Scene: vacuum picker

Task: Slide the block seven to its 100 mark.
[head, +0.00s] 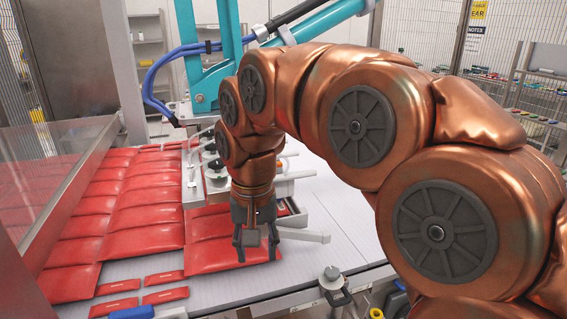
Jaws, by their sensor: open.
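My gripper (256,250) points down at the end of my copper arm, with its two dark fingers apart and nothing visible between them. It is over or in front of a red pouch (212,256); I cannot tell whether it touches it. A light grey bar (303,236) sticks out to the right just behind the fingers. No block marked seven and no 100 mark can be read in this view. My wrist and arm hide part of the picker behind.
Rows of red pouches (145,217) lie at the left beside a clear guard panel (50,175). Several small red packets (165,295) lie at the front. A teal picker frame (215,75) stands behind my arm. A round-topped knob (332,275) stands at the front edge. The white surface right of the gripper (345,215) is mostly bare.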

